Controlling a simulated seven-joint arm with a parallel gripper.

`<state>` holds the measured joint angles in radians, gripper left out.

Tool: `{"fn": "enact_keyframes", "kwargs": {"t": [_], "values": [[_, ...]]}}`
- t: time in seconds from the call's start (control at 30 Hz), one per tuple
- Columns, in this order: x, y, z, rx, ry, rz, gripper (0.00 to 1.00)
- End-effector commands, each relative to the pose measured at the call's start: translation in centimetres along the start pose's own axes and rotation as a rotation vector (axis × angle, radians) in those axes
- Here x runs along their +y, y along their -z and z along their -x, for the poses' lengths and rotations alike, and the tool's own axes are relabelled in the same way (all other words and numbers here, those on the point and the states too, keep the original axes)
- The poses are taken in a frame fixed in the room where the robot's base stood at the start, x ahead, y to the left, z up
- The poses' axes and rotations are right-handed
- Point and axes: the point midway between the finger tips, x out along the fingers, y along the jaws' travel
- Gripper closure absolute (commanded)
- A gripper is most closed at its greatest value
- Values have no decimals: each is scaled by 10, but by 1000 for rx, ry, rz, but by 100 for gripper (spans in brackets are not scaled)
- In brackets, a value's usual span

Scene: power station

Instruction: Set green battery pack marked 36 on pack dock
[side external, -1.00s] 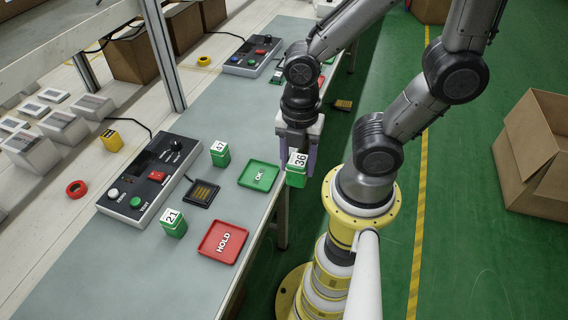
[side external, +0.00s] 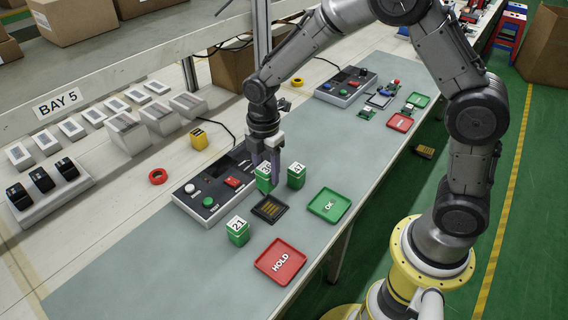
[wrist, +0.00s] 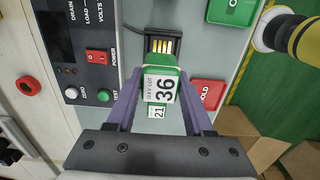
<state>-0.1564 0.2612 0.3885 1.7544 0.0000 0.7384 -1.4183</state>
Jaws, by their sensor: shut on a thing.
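The green battery pack marked 36 (wrist: 160,88) has a white label on top and sits between the fingers of my gripper (wrist: 160,73), which is shut on it. In the side view my gripper (side external: 266,172) partly covers this pack (side external: 263,186). The pack dock (side external: 270,208) is a black square pad with gold contacts on the bench. In that view the pack appears just behind the dock; its height above the bench is hard to tell. In the wrist view the dock (wrist: 163,44) shows just above the pack, apart from its label.
Green pack 47 (side external: 296,177) stands close to the right of my gripper. Green pack 21 (side external: 237,233) stands in front of the dock. A control box (side external: 205,196) lies behind it. A green OK tray (side external: 330,205) and a red HOLD tray (side external: 280,262) lie near the bench edge.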

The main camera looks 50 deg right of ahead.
Motion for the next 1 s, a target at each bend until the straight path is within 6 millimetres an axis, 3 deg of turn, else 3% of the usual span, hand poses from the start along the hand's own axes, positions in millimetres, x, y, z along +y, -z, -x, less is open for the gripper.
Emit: {"fn": "enact_keyframes", "kwargs": {"t": [0.7,1.0], "values": [[-4,-2,-61,0,0,-4,100],[-3,-2,-70,0,-2,-4,100]]}}
